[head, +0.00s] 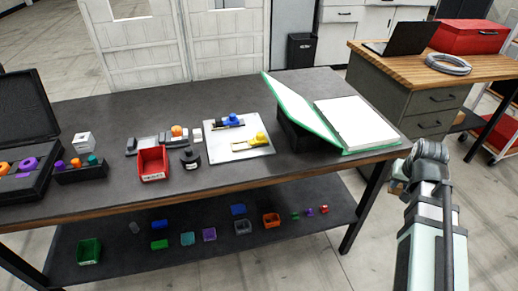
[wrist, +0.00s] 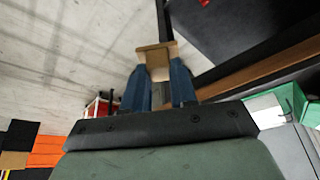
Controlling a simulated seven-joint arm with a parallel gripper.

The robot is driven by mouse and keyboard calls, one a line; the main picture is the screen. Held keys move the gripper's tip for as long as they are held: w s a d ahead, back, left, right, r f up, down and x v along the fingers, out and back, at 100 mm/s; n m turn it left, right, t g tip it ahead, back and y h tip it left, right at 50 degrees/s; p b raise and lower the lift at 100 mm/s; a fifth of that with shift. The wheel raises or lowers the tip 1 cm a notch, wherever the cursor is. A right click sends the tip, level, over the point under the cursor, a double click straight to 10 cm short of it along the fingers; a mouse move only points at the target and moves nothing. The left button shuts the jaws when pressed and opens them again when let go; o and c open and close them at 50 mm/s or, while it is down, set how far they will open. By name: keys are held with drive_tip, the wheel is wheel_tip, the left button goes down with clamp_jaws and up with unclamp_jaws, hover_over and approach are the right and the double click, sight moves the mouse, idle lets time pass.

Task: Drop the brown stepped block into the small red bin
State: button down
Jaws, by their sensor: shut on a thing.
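My gripper (wrist: 160,80), with two blue fingers, is shut on the brown stepped block (wrist: 156,52) in the wrist view. The block sits between the fingertips, its wider tan end sticking out past them. Its lower part is partly hidden by the fingers. In the head view my arm is at the right, beyond the table's right end; the block cannot be made out clearly there. The small red bin (head: 152,168) stands on the dark table near its front edge, left of centre, open at the top. My gripper is far to the right of it.
A white board (head: 222,152) with blue and yellow parts lies right of the bin. A dark half-round piece (head: 190,159) stands close beside the bin. An open green-edged binder (head: 338,138) covers the table's right end. Black cases (head: 28,112) stand at the left.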

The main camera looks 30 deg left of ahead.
drive_tip(key=s+a+r+n+y, duration=0.15)
drive_tip(key=s+a+r, duration=0.3)
drive_tip(key=a, duration=0.85)
drive_tip(key=s+a+r+n+g, duration=0.1)
drive_tip(key=s+a+r+n, duration=0.4)
drive_tip(key=a, duration=0.7)
drive_tip(key=s+a+r+y, duration=0.1)
drive_tip(key=s+a+r, duration=0.35)
drive_tip(key=a, duration=0.85)
drive_tip(key=s+a, duration=1)
drive_tip(key=a, duration=0.5)
drive_tip(key=s+a, duration=0.9)
drive_tip(key=a, duration=0.5)
drive_tip(key=shift+n, duration=0.45)
drive_tip(key=shift+a+f, duration=0.15)
drive_tip(key=shift+f, duration=2.5)
drive_tip(key=c, duration=0.8)
unclamp_jaws()
drive_tip(key=v, duration=1.4)
drive_tip(key=shift+w, duration=0.15)
